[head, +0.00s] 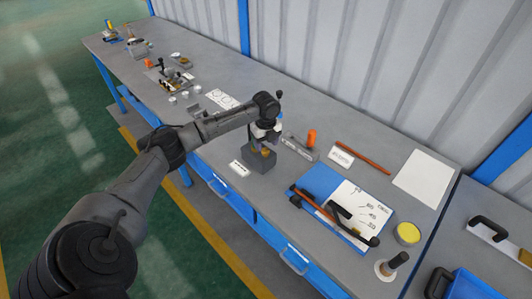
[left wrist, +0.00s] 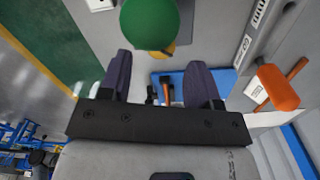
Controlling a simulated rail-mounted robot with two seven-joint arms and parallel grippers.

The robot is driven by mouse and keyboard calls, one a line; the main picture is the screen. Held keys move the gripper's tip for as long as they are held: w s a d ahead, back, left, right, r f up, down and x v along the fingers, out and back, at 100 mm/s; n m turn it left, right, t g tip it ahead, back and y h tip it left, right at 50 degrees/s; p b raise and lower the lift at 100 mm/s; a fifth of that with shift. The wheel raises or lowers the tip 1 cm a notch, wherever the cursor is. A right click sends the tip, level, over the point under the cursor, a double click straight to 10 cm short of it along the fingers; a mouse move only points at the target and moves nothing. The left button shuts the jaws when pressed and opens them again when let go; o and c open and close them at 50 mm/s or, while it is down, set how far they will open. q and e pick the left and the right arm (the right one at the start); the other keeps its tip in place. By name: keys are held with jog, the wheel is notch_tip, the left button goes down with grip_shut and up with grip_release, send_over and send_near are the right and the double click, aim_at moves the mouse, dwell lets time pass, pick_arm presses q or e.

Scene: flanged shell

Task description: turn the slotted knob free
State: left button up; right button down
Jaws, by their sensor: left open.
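My left gripper (head: 264,138) is above a grey block (head: 258,160) near the front edge of the bench. A small yellow part (head: 266,152) shows on top of the block, partly hidden by the gripper. In the left wrist view the two dark fingers (left wrist: 158,72) are spread apart with nothing between them. A round green knob-like part (left wrist: 150,23) lies just beyond the fingertips, with a yellow edge (left wrist: 168,50) showing behind it. I cannot make out a slot on it. My right gripper is not in view.
An orange-topped part (head: 312,137) stands on a grey bracket (head: 299,148) to the right; its orange top also shows in the left wrist view (left wrist: 278,88). A blue-and-white board (head: 322,178) with tools lies further right. Small parts stand further left along the bench.

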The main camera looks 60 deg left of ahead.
aim_at(266, 150)
pick_arm(q)
jog(key=shift+f, duration=2.4)
jog(key=shift+c, duration=0.3)
jog(key=c, duration=0.9)
jog(key=shift+o, duration=0.2)
jog(key=shift+r+p, duration=0.2)
jog(key=shift+p, duration=0.2)
jog(key=n+p, duration=0.4)
jog(key=p, duration=0.2)
jog(key=shift+w+r+n, duration=0.1)
jog(key=shift+n, duration=0.2)
jog(key=shift+f+n+p, duration=0.2)
jog(key=shift+n+p, duration=1.45)
jog(key=shift+n, duration=0.05)
jog(key=shift+w, duration=0.1)
